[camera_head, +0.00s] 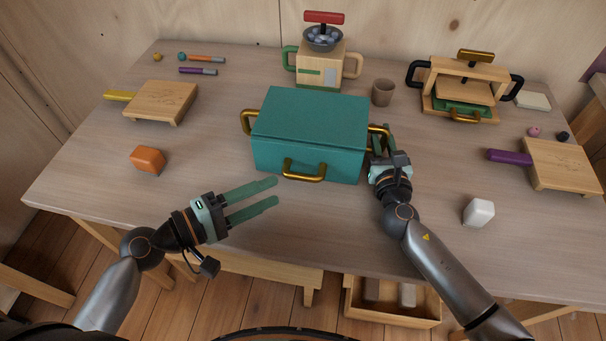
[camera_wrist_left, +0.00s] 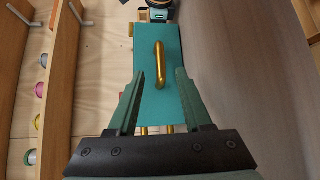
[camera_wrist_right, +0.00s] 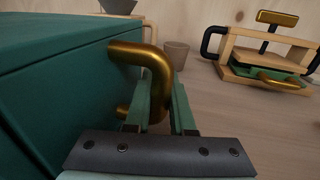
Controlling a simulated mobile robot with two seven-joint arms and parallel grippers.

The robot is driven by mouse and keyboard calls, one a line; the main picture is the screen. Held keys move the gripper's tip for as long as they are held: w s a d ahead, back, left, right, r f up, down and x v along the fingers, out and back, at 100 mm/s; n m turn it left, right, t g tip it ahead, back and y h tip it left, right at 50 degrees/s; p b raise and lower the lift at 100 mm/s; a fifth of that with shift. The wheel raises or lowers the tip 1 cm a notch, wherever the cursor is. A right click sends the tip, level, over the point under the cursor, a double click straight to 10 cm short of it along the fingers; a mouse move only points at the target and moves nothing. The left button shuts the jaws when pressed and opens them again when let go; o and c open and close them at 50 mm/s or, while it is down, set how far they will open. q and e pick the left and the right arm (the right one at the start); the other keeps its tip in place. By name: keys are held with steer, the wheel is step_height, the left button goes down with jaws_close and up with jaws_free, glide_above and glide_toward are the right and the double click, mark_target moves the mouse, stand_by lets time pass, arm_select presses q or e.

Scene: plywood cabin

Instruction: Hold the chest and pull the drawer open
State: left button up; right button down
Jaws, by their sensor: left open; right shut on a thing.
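The teal chest (camera_head: 312,115) stands on the table's middle, closed. Its drawer front has a gold handle (camera_head: 303,172), and gold side handles are at the left (camera_head: 247,122) and right (camera_head: 384,130). My right gripper (camera_head: 383,142) is shut on the right side handle, which shows between its fingers in the right wrist view (camera_wrist_right: 155,70). My left gripper (camera_head: 276,191) is open and empty, in front of the chest and left of the drawer handle. In the left wrist view the drawer handle (camera_wrist_left: 160,65) appears between the fingers, apart from them.
An orange block (camera_head: 148,160) lies left, a white block (camera_head: 479,213) right. Boards with handles lie left (camera_head: 160,100) and right (camera_head: 562,165). A cup (camera_head: 383,92) stands behind the chest, with a press (camera_head: 465,90) to the right. The table in front of the drawer is clear.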

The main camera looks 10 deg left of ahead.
mark_target(303, 175)
arm_select(q)
steer(key=x, duration=0.8)
steer(key=shift+w+d+f, duration=0.1)
steer(key=shift+w+d, duration=0.1)
steer(key=shift+w, duration=0.05)
jaws_close()
stand_by(1.0)
